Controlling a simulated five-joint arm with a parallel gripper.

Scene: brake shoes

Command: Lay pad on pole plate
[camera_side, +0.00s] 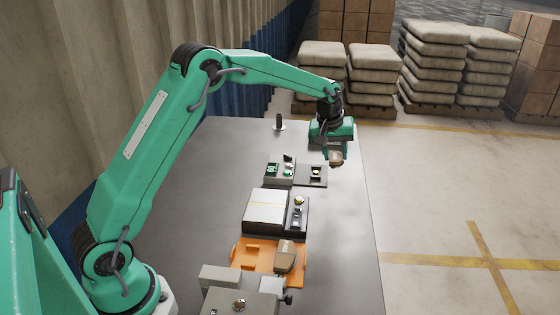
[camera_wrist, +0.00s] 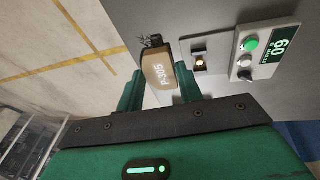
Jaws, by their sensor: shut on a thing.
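My gripper (camera_side: 335,157) is at the far right part of the table, above the surface, with its fingers pointing down. It is shut on a brown pad (camera_side: 336,159). In the wrist view the pad (camera_wrist: 159,70) is held between the two green fingers and shows the marking "P-305". A small dark shape lies at the pad's far end in that view; I cannot tell what it is. A second brown pad (camera_side: 285,257) rests on the orange tray (camera_side: 246,251). I cannot tell for sure which piece is the pole plate.
A button box (camera_side: 279,170) with a green display stands beside a dark plate (camera_side: 321,182) bearing a small lit button. A white block (camera_side: 266,207), a dark control strip (camera_side: 297,215) and a grey fixture (camera_side: 225,300) are nearer. A short dark post (camera_side: 279,122) stands behind.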

